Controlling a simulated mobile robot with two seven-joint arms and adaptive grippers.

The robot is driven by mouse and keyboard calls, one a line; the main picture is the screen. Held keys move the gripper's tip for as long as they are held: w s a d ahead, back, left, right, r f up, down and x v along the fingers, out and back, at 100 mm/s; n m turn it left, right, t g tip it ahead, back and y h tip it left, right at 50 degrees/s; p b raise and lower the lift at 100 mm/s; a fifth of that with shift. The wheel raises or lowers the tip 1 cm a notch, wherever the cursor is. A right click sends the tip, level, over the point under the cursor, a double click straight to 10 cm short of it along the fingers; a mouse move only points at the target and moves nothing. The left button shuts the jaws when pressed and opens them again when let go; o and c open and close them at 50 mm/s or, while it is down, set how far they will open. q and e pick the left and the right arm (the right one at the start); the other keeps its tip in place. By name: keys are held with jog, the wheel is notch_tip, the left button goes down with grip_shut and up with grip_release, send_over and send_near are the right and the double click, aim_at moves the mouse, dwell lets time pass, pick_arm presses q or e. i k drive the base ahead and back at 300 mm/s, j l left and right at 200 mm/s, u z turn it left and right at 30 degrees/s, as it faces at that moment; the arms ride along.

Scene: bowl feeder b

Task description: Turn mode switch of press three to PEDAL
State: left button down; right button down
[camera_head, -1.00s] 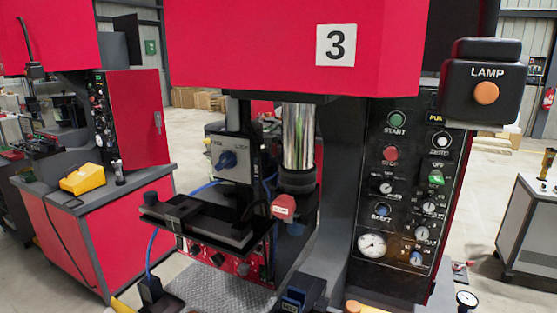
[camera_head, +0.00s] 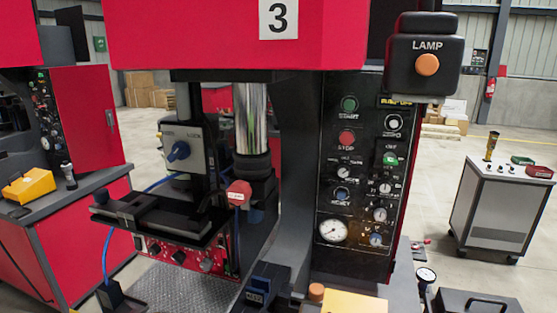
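Press three is the red machine with the number 3 plate (camera_head: 278,19) on its head. Its black control panel (camera_head: 362,110) faces me right of the ram. The panel carries a green START button (camera_head: 349,104), a red STOP button (camera_head: 347,138), a white gauge (camera_head: 333,230) and several small knobs, such as one at the right (camera_head: 385,188). The small labels are too blurred to tell which knob is the mode switch or where it points. A grey box with a blue selector knob (camera_head: 178,151) sits left of the ram. Neither gripper shows.
A yellow box (camera_head: 355,303) and a black case (camera_head: 478,305) lie low in front. A grey cart (camera_head: 505,205) stands right; floor between is clear.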

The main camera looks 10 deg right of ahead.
aim_at(343, 172)
jog(key=k+l+z, duration=0.15)
jog(key=l, duration=0.25)
jog(key=k+l+z, duration=0.2)
jog(key=l, duration=0.2)
jog(key=l+z, duration=0.15)
jog(key=l, duration=0.25)
